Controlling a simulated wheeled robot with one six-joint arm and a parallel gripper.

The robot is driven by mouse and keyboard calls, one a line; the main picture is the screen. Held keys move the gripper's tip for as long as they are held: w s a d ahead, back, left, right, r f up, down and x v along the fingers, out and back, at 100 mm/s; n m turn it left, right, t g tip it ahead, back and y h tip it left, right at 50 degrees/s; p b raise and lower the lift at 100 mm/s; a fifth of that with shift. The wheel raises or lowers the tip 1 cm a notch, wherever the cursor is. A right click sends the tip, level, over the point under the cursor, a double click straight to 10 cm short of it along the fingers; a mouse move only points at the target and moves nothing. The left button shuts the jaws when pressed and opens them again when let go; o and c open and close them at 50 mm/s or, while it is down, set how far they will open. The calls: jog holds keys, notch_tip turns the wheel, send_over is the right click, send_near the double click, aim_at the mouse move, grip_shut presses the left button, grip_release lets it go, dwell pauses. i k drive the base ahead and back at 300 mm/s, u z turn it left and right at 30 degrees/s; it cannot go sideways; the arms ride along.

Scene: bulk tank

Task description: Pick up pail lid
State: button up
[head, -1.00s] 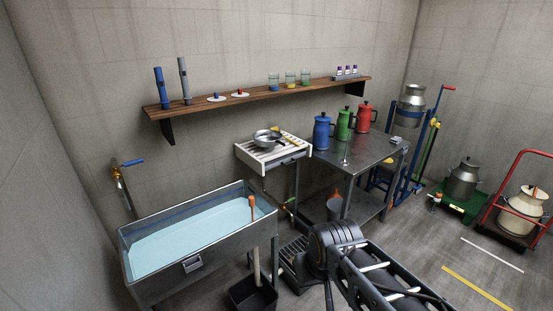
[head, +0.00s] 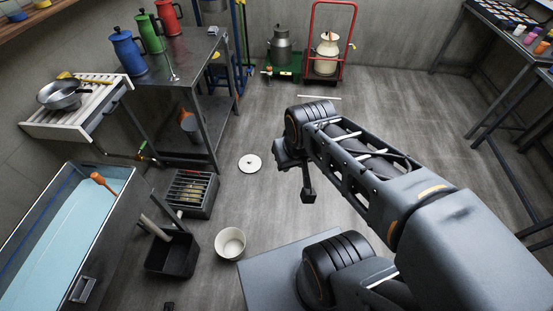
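The likely pail lid (head: 250,164), a flat white disc with a small dark mark at its middle, lies on the grey floor in the head view. It is left of my arm and right of the steel table's legs. A white pail (head: 230,243), open at the top, stands on the floor nearer to me. My gripper (head: 308,196) hangs dark and small below the arm's far joint, to the right of the lid and apart from it. Its fingers are too small and dark to tell whether they are open or shut.
A black bin (head: 172,254) and a slatted floor box (head: 191,194) stand left of the pail. The steel table (head: 190,55) and water-filled trough (head: 70,230) line the left. A red hand truck (head: 333,40) stands at the back. Floor beyond the lid is clear.

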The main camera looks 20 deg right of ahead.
aim_at(250, 164)
jog(key=z, duration=0.05)
jog(key=k, duration=0.85)
jog(key=u, duration=0.6)
jog(key=i, duration=0.5)
jog(key=z, duration=1.3)
jog(key=i, duration=1.35)
